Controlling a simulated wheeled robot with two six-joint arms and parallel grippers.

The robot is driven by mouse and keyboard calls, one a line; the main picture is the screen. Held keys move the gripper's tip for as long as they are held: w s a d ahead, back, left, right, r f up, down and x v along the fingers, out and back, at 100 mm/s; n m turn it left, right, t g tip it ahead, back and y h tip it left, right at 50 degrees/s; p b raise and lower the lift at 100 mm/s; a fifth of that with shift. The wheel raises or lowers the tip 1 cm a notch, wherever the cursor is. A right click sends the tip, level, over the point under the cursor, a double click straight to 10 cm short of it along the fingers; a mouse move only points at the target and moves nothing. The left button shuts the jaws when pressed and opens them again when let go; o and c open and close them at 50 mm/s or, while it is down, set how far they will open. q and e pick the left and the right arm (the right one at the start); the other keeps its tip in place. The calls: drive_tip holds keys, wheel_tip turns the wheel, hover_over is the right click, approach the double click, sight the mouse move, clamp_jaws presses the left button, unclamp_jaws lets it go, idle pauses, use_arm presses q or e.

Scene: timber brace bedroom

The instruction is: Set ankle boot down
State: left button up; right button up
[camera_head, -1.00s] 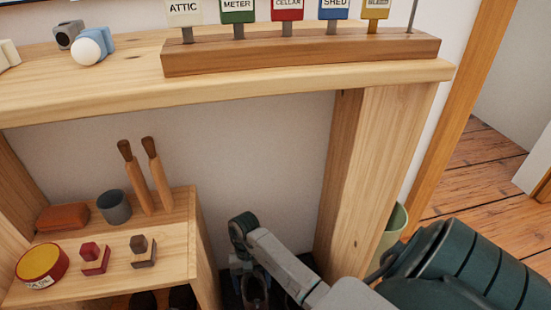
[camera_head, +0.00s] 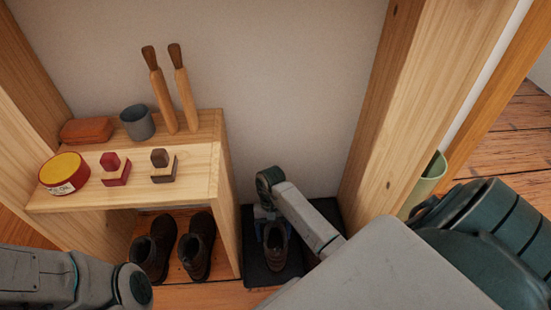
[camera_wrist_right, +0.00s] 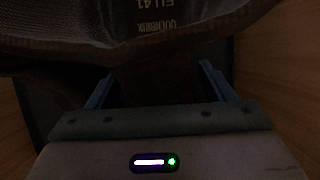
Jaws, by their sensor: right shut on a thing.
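A brown ankle boot (camera_head: 276,246) is in my right gripper (camera_head: 266,213), over a dark mat or tray (camera_head: 257,272) right of the small wooden shelf. It looks roughly upright; I cannot tell whether its sole touches the dark surface. In the right wrist view the boot's open top (camera_wrist_right: 150,28) fills the upper part, with upside-down size lettering inside. The blue fingers of my right gripper (camera_wrist_right: 158,85) sit either side of its brown leather. My left arm comes in at the lower left, but its gripper is not visible.
A pair of dark brown boots (camera_head: 174,247) stands under the wooden shelf (camera_head: 205,178). On the shelf are a yellow-topped tin (camera_head: 64,172), brushes, a grey cup (camera_head: 137,122) and two brushes with upright handles. A thick wooden post (camera_head: 400,110) and green bin (camera_head: 428,183) are at right.

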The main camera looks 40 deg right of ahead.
sight(273, 238)
wheel_tip(273, 238, down, 5)
drive_tip(key=b, duration=0.2)
drive_tip(key=shift+r+b, duration=0.1)
drive_tip(key=shift+b, duration=0.25)
drive_tip(key=shift+r, duration=0.1)
drive_tip(key=o, duration=1.5)
drive_tip(key=p+v, duration=0.6)
drive_tip(key=v, duration=0.4)
drive_tip(key=shift+r, duration=0.4)
drive_tip(key=shift+w+d+r, duration=0.2)
drive_tip(key=shift+w+r, duration=0.1)
drive_tip(key=shift+r, duration=0.2)
